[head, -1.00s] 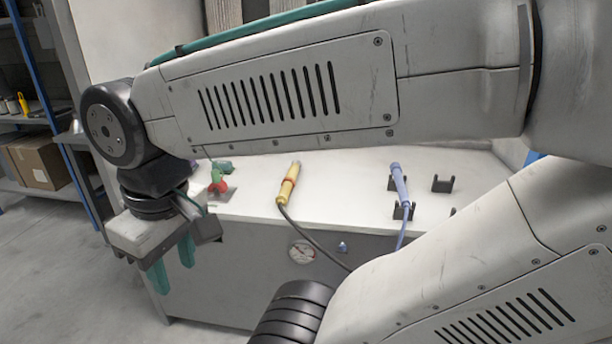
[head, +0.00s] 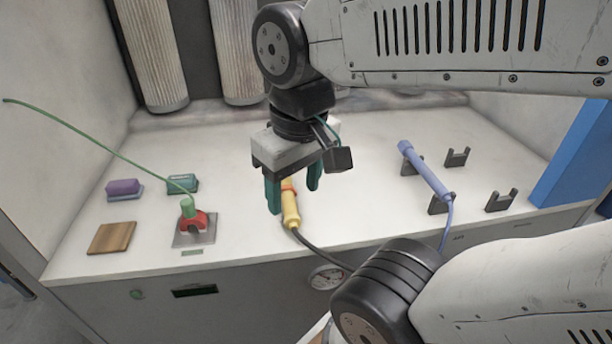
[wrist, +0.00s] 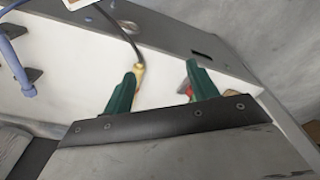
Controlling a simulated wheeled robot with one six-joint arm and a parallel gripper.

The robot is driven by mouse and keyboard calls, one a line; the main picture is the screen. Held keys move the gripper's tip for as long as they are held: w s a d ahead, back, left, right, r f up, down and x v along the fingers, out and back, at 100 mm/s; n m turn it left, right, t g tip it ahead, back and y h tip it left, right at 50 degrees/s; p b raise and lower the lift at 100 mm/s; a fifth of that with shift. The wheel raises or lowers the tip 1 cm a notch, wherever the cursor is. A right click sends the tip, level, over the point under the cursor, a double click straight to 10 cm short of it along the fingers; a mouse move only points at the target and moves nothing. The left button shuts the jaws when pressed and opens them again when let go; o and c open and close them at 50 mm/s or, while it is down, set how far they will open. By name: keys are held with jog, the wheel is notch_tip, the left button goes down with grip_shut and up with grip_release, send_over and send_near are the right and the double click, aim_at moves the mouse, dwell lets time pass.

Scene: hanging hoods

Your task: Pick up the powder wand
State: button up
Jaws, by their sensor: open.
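A yellow wand (head: 291,210) with a red band and a dark hose lies on the white bench; my gripper partly hides it. A blue wand (head: 428,172) with a blue hose rests on dark cradles to its right. I cannot tell by label which is the powder wand. My gripper (head: 294,194), with teal fingers, is open and points down over the yellow wand. In the wrist view the yellow wand (wrist: 139,72) shows beside one finger, and the blue wand (wrist: 14,58) is at left.
Empty dark cradles (head: 501,200) stand at the right of the bench (head: 120,255). A purple block (head: 124,188), a teal block (head: 182,183) and a wooden block (head: 112,238) sit at left. Pleated filters (head: 152,50) hang behind. A gauge (head: 328,278) is on the front.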

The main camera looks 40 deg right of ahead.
jog(key=w+d+f+m, duration=0.2)
jog(key=w+d+f, duration=0.1)
jog(key=w, duration=0.5)
jog(key=m+g+h, duration=0.2)
jog(key=m, duration=0.3)
send_over(287, 198)
jog(key=a, duration=0.1)
jog(key=a+x, duration=0.1)
jog(key=x, duration=0.3)
jog(key=a+x, duration=0.1)
jog(key=x, duration=0.4)
jog(key=w+a+x, duration=0.1)
jog(key=x, duration=0.4)
jog(key=shift+f, duration=0.55)
jog(key=x, duration=0.7)
jog(key=shift+w+a+f, duration=0.1)
jog(key=shift+w+f, duration=0.05)
jog(key=shift+w, duration=0.1)
jog(key=shift+f, duration=0.5)
jog(key=c, duration=1.1)
